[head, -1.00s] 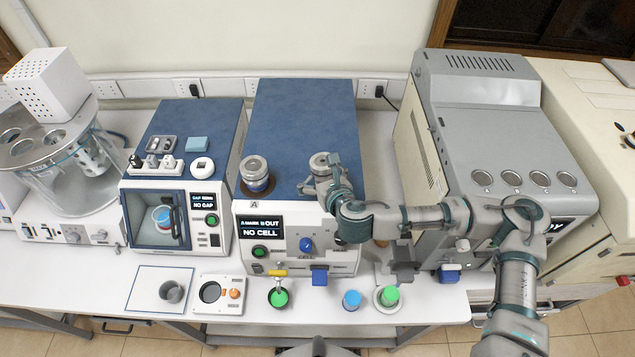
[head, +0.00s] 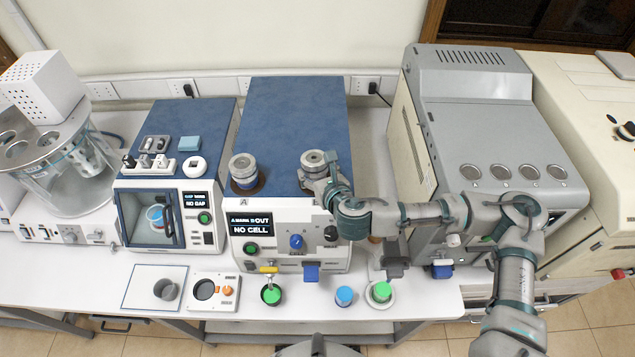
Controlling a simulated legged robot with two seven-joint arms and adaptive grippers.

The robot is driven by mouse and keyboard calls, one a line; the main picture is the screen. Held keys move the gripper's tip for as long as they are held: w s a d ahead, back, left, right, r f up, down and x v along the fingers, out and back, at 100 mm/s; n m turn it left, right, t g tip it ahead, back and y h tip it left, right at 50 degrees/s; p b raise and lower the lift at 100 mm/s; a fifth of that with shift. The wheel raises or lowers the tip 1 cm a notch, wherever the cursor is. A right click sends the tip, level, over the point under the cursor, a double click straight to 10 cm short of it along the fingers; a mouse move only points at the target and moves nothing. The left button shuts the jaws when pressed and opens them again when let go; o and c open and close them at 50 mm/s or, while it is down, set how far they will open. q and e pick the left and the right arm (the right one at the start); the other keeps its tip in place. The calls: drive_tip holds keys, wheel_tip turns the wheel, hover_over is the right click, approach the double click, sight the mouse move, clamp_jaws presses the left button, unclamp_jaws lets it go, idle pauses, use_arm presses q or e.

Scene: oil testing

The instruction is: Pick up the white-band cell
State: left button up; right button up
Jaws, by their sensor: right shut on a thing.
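Two metal-lidded cells are at the top front of the blue-topped machine. My right gripper (head: 317,182) is shut on the right one, which I take for the white-band cell (head: 315,160). Its grey lid shows above the fingers and the visible side is pale. The fingers hide most of its band, and I cannot tell whether its base touches the machine. The other cell (head: 243,168) stands upright to the left, in a dark ring beside the letter A. My left gripper is not in view.
The blue-topped machine (head: 292,115) has a display reading NO CELL, a blue knob (head: 296,241) and a yellow tap (head: 268,269). Green-topped and blue-topped (head: 344,295) containers stand on the bench in front. A grey machine (head: 490,135) is close to my right arm.

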drive_tip(key=shift+w+r, duration=0.1)
drive_tip(key=shift+w, duration=0.05)
drive_tip(key=shift+c, duration=0.8)
wheel_tip(320, 180, up, 10)
drive_tip(key=shift+w+a+f+b, duration=0.1)
drive_tip(key=shift+w+f+b, duration=0.05)
drive_tip(key=shift+b, duration=0.15)
clamp_jaws()
drive_tip(key=shift+f, duration=0.1)
